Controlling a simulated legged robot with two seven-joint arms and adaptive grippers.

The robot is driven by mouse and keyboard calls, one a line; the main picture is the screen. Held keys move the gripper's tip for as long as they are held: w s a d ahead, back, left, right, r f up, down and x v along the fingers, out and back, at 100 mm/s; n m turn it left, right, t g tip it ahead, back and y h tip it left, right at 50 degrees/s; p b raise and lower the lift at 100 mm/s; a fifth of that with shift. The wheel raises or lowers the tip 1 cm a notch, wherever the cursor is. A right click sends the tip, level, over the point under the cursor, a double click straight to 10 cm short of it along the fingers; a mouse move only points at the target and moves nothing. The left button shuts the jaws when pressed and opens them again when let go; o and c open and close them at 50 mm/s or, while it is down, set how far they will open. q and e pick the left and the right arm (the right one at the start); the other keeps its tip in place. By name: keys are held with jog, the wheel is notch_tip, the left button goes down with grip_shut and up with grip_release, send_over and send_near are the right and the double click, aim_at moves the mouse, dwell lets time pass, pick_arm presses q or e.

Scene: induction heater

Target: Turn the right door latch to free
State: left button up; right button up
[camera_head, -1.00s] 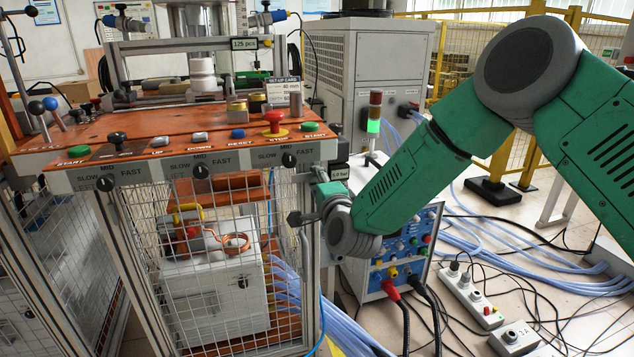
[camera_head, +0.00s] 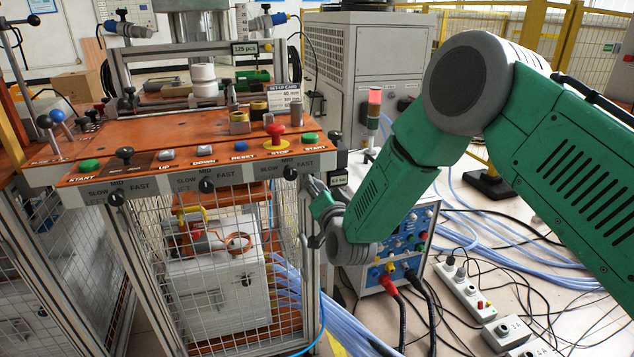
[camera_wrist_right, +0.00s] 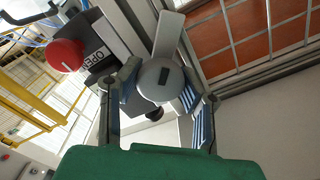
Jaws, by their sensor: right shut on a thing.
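The right door latch (camera_wrist_right: 160,86) is a grey round hub with a flat lever pointing up in the right wrist view, mounted by the mesh door's frame. My right gripper (camera_wrist_right: 156,96) is shut on it, its blue-striped fingers on both sides of the hub. In the head view my right gripper (camera_head: 318,207) is at the right front post of the cage, below the control panel; the latch is mostly hidden there. The mesh door (camera_head: 225,270) looks closed. My left gripper is not in view.
A red knob (camera_wrist_right: 66,55) beside an "OPEN" label is close to the latch. The orange control panel (camera_head: 120,133) overhangs the door. A blue power unit (camera_head: 408,240) with red and black cables stands right of the cage. Cables and power strips (camera_head: 470,297) cover the floor.

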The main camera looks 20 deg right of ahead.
jog(key=n, duration=0.1)
jog(key=n+p, duration=0.1)
jog(key=n, duration=0.1)
jog(key=n+p, duration=0.1)
jog(key=shift+s+a+f+n, duration=0.2)
jog(key=shift+s+f+n, duration=0.05)
jog(key=shift+f+n, duration=0.15)
jog(key=shift+n+p, duration=0.4)
jog(key=shift+n, duration=1.3)
jog(key=shift+f, duration=0.1)
jog(key=o, duration=1.2)
jog(key=shift+w+r, duration=0.15)
jog(key=shift+r, duration=0.05)
jog(key=shift+r, duration=0.1)
jog(key=s, duration=1.2)
